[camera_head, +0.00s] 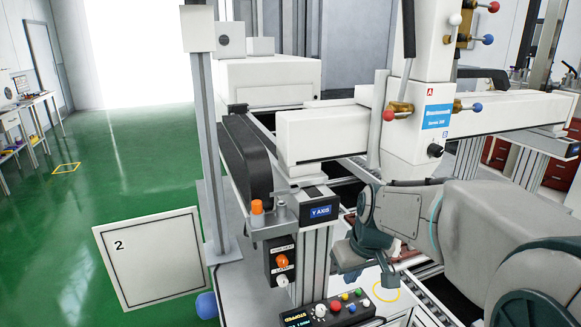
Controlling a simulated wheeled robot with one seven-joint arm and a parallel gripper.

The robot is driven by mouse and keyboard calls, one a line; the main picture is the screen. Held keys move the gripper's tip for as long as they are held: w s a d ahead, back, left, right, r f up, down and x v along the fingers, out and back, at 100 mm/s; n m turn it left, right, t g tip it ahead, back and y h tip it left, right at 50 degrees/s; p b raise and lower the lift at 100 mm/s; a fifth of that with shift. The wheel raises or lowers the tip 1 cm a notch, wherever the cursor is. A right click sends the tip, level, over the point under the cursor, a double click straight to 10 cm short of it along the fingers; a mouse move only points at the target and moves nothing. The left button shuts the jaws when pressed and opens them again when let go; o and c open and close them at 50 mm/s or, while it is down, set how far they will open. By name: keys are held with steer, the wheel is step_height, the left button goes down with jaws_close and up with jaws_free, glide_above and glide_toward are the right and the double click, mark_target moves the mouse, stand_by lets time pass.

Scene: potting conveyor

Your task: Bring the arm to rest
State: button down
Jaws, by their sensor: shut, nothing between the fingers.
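My arm comes in from the lower right, with pale grey links and dark teal joint covers, and is bent in front of the machine. My gripper (347,262), at the dark grey end of the arm, is partly hidden against the arm's own links. It is shut and holds nothing that I can see. It shows just right of the "Y AXIS" post (314,245) and above the control box with coloured buttons (340,309). I cannot tell the exact gap between my arm and the machine.
A white gantry beam (315,140) and upright column (420,120) with coloured knobs stand close behind my arm. A grey post (205,140) and a panel marked 2 (150,262) stand left. Green floor (130,160) is open at left, with a workbench (25,105) beyond.

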steer(key=s+m+h, duration=0.1)
steer(key=s+m, duration=0.2)
steer(key=s, duration=1.3)
steer(key=shift+s+a+f, duration=0.2)
steer(key=shift+s+f, duration=0.1)
steer(key=shift+f, duration=0.05)
steer(key=shift+a, duration=0.1)
